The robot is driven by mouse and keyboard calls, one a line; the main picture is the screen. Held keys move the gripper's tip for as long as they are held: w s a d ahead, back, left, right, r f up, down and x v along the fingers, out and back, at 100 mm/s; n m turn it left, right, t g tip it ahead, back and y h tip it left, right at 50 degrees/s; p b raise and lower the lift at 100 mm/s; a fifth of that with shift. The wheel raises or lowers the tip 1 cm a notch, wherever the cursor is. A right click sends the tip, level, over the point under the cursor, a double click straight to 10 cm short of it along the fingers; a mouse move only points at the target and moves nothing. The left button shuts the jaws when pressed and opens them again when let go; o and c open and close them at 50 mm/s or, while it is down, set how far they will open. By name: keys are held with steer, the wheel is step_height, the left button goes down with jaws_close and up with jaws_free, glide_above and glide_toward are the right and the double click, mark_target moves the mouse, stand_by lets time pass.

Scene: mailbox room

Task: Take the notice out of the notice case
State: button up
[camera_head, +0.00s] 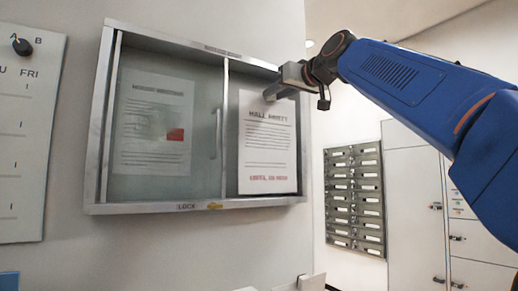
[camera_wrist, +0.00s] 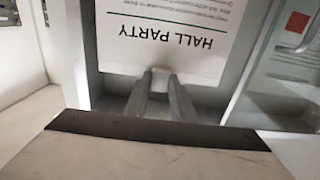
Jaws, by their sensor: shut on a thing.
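The notice (camera_head: 267,150) is a white sheet headed "HALL PARTY" in the right half of the metal-framed notice case (camera_head: 95,150). It hangs upright and looks flat against the back. My gripper (camera_head: 269,95) reaches in from the right at its top edge. In the wrist view the notice (camera_wrist: 165,45) appears upside down, and my gripper (camera_wrist: 160,78) is shut on its top edge, with a pale bit between the fingertips. A glass pane with a vertical handle (camera_head: 217,135) covers the left half; the right half looks uncovered.
A second sheet with a red patch (camera_head: 150,150) is behind the glass on the left. A lock label and a small yellow piece (camera_head: 214,205) are on the bottom frame. A calendar (camera_head: 25,150) hangs at left. Mailboxes (camera_head: 354,197) and cabinets (camera_head: 415,190) stand at right.

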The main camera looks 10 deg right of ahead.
steer(key=shift+v, duration=1.95)
